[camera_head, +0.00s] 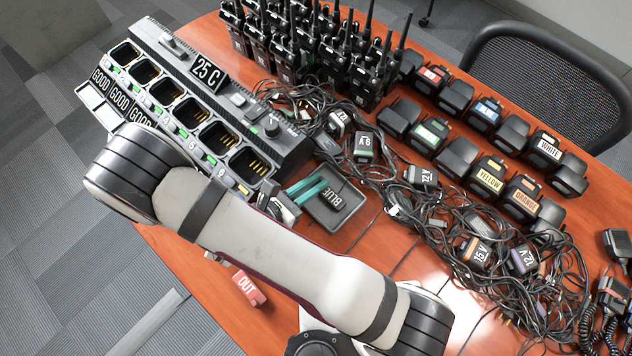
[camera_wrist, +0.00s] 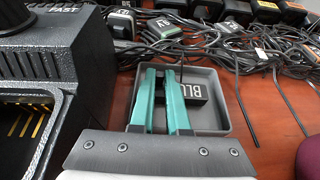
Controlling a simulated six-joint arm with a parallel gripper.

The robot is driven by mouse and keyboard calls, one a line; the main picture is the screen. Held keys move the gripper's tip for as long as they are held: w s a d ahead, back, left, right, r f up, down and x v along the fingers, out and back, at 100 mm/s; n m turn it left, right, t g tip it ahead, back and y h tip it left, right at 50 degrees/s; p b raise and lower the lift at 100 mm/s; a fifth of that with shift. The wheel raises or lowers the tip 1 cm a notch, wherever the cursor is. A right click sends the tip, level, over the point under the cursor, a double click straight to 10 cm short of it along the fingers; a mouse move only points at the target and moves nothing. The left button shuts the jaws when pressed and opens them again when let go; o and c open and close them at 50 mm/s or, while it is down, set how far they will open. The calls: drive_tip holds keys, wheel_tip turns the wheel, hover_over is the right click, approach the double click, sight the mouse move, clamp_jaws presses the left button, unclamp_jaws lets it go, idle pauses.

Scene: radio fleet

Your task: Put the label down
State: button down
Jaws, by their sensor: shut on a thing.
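A black label block reading BLUE (camera_head: 333,197) is at a shallow grey tray (camera_head: 346,219) beside the charger. In the wrist view the label (camera_wrist: 194,91) shows to the right of my right finger, within the outline of the tray (camera_wrist: 222,118). My gripper (camera_head: 316,186) has teal fingers that reach down over the tray. In the wrist view the gripper (camera_wrist: 160,74) is shut on the label. The fingers hide the label's left end and part of its lettering. I cannot tell whether the label touches the tray floor.
A multi-bay charger (camera_head: 215,115) with a 25 C sign (camera_head: 208,72) stands left of the tray. Tangled black cables and adapters (camera_head: 422,177) lie right of it. Radios (camera_head: 300,50) and batteries (camera_head: 490,177) stand behind. A red OUT tag (camera_head: 248,288) lies near the table's front edge.

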drive_tip(key=shift+f, duration=0.1)
drive_tip(key=c, duration=0.9)
unclamp_jaws()
